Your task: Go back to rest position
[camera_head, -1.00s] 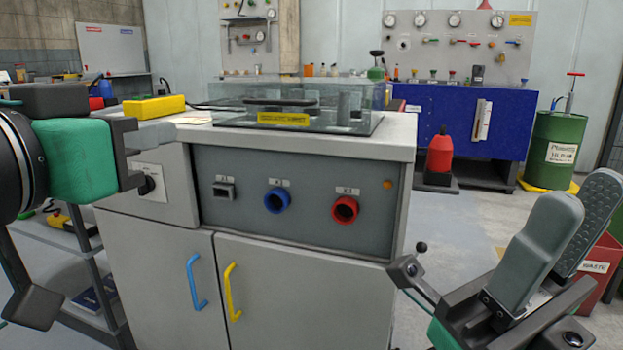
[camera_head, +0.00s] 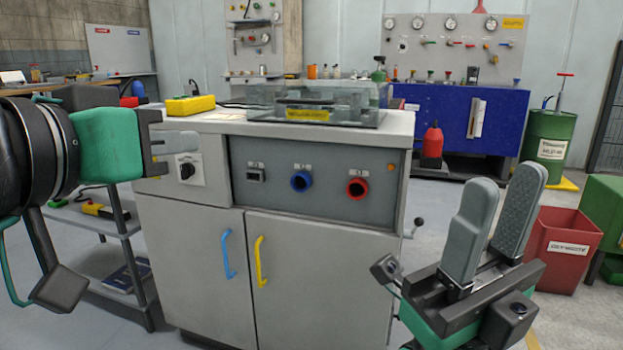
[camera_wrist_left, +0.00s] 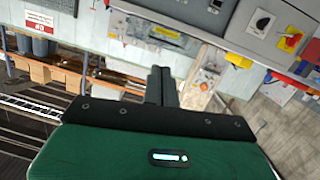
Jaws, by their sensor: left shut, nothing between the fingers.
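My left gripper (camera_head: 180,145) is at the left of the head view, in front of the upper left part of the grey cabinet (camera_head: 320,270). Its fingers are shut with nothing between them. The left wrist view shows its dark fingers (camera_wrist_left: 160,86) together beyond the green gripper body. My right gripper (camera_head: 504,182) is at the lower right, its two grey fingers pointing up. They stand apart, with the textured inner pad of one showing, and I see nothing held. No contact between either gripper and the cabinet is clear.
The cabinet has a blue handle (camera_head: 226,254), a yellow handle (camera_head: 259,262), and blue (camera_head: 301,181) and red (camera_head: 357,188) sockets. A glass-covered unit (camera_head: 345,103) and yellow box (camera_head: 190,105) sit on top. A red bin (camera_head: 562,250) stands right; a shelf (camera_head: 100,225) stands left.

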